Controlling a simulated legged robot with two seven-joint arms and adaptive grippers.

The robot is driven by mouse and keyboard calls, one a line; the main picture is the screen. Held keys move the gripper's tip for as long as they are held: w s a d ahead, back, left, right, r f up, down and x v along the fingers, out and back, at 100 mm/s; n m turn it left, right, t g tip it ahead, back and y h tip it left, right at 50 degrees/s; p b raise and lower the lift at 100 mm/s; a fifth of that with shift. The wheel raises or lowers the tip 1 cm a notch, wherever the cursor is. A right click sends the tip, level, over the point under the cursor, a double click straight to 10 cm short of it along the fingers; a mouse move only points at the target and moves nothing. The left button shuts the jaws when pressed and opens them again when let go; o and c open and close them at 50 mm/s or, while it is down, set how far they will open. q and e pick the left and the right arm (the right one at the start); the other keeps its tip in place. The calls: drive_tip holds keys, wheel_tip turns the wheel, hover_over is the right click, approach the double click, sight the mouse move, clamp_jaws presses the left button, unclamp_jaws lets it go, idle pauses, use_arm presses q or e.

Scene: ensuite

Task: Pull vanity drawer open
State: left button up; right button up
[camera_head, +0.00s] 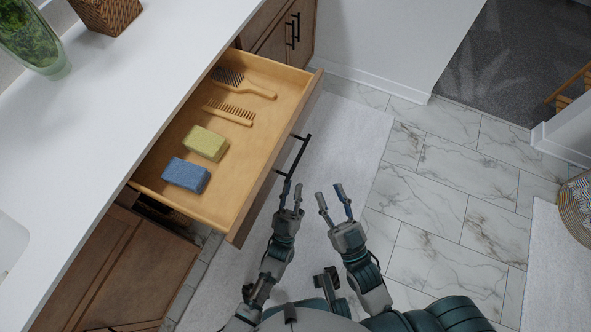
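The vanity drawer (231,209) stands pulled well out from under the white counter. Its wooden interior shows a brush (243,82), a comb (230,111), a yellow-green block (206,142) and a blue block (186,175). A black bar handle (300,154) runs along the drawer front. My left gripper (292,188) is just below the handle's near end, its fingers parted with nothing between them; whether a fingertip touches the handle I cannot tell. My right gripper (334,195) is open and empty, to the right of the left one, apart from the drawer.
The white countertop (115,105) holds a glass vase (35,45) and a woven basket (106,12). Closed cabinet doors (125,265) are below. A white rug (352,135) lies before the drawer. Marble tile floor (450,190) is clear at right; a round woven basket (578,208) stands at the right edge.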

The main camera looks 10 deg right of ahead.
use_arm(q)
drive_tip(key=shift+v, duration=1.55)
